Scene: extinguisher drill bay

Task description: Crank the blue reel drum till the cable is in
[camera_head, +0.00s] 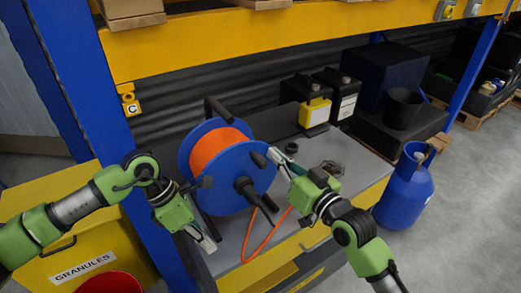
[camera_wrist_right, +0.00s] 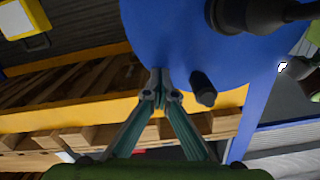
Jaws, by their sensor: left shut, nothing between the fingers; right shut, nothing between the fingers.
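The blue reel drum (camera_head: 232,168) stands on the grey bench, wound with orange cable (camera_head: 215,146). A length of loose orange cable (camera_head: 262,242) hangs from it onto the bench. A black hub arm (camera_head: 246,190) and a black knob (camera_head: 258,160) stick out from its near face. My right gripper (camera_head: 274,154) is shut and empty beside the knob. In the right wrist view its fingertips (camera_wrist_right: 159,78) meet before the drum's blue face (camera_wrist_right: 175,30), with a black knob (camera_wrist_right: 203,90) to their right. My left gripper (camera_head: 209,243) is shut and empty, low in front of the drum.
Yellow-and-black containers (camera_head: 314,108) and a black bucket (camera_head: 402,108) stand behind to the right. A blue gas cylinder (camera_head: 405,188) stands on the floor at the right. A yellow granules bin (camera_head: 60,240) is at the left. A blue rack post (camera_head: 75,75) rises left of the drum.

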